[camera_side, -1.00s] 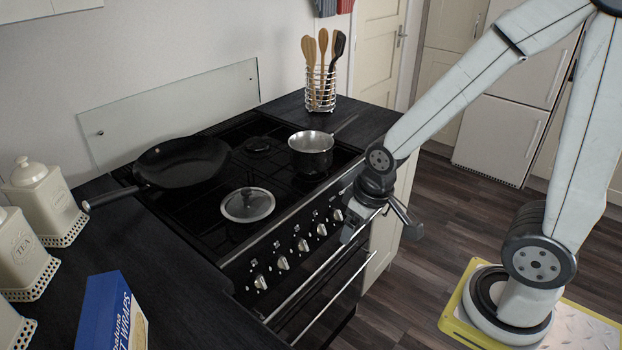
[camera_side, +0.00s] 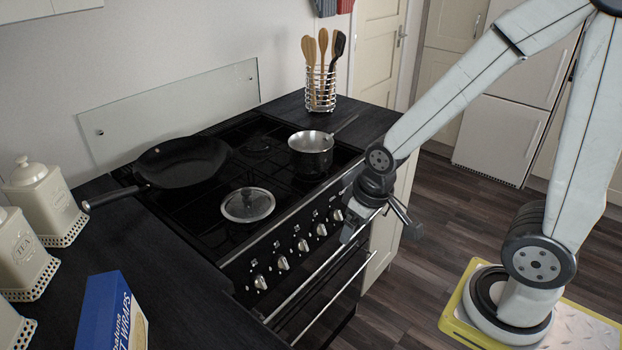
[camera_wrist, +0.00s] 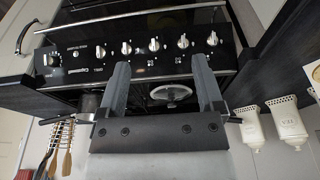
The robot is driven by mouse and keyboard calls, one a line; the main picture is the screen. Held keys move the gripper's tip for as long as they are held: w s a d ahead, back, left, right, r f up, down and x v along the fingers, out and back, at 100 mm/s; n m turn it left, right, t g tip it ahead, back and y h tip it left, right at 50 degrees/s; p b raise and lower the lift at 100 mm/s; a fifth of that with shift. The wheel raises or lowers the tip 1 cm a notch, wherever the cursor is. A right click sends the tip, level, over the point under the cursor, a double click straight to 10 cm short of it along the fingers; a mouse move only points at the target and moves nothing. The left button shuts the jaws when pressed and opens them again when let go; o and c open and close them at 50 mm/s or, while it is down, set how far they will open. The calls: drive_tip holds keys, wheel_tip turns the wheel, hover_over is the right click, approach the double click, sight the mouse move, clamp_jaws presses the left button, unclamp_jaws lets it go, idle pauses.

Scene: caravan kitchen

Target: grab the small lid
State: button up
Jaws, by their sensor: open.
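The small lid (camera_side: 247,205) is round, glass with a metal rim and a knob on top. It lies flat on the front of the black hob in the side view. In the wrist view the lid (camera_wrist: 171,92) shows between my fingers, some way beyond them. My gripper (camera_side: 379,221) is open and empty, in front of the oven's right end. It is apart from the lid, to its right in the side view. The wrist view shows both fingers of my gripper (camera_wrist: 160,68) spread apart.
A black frying pan (camera_side: 183,162) sits behind the lid, and a steel saucepan (camera_side: 311,152) stands to its right. Knobs (camera_side: 283,262) and a rail line the oven front. Canisters (camera_side: 42,198) and a blue box (camera_side: 103,312) stand on the left worktop. A utensil holder (camera_side: 320,92) stands at the back.

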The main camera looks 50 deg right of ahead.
drive_tip(key=shift+w, duration=0.1)
drive_tip(key=n+t+y, duration=0.1)
drive_tip(key=n+y, duration=0.1)
drive_tip(key=n, duration=0.4)
approach(246, 190)
wheel_tip(246, 190, down, 3)
drive_tip(key=shift+w+r, duration=0.2)
drive_tip(key=shift+w, duration=0.05)
drive_tip(key=shift+x, duration=1.3)
drive_tip(key=shift+a, duration=0.1)
drive_tip(key=shift+x, duration=2.6)
drive_tip(key=shift+w+a+r, duration=0.1)
